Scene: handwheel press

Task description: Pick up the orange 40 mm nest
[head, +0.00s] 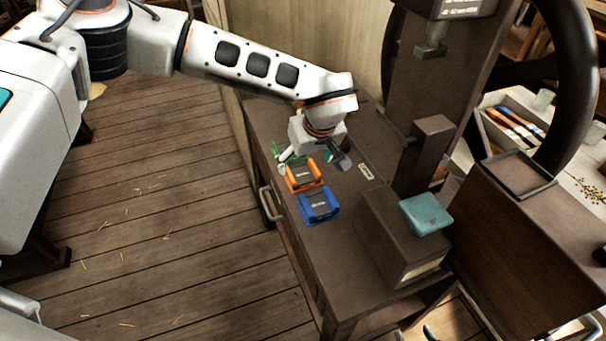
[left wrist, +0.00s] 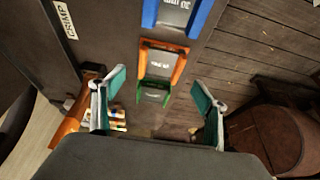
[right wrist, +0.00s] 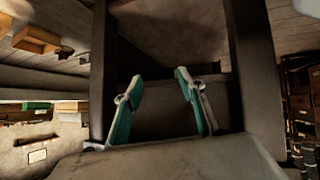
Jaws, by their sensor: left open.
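The orange nest (head: 303,176) sits on the dark bench top, between the blue nest (head: 319,206) and the green nest (head: 289,152). My left gripper (head: 314,166) is open and empty above the orange and green nests. In the left wrist view the orange nest (left wrist: 161,63) lies ahead of and between the open fingers (left wrist: 157,84), with the green nest (left wrist: 153,94) nearer and the blue nest (left wrist: 178,14) farther. The fingers appear apart from the nests. My right gripper (right wrist: 160,76) is open and empty, seen in the right wrist view over dark surfaces.
The press column (head: 436,95) and its large handwheel (head: 573,70) stand right of the nests. A teal pad (head: 427,214) sits on the press block. A label plate (head: 366,172) lies on the bench. A drawer handle (head: 268,204) juts from the bench's left side.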

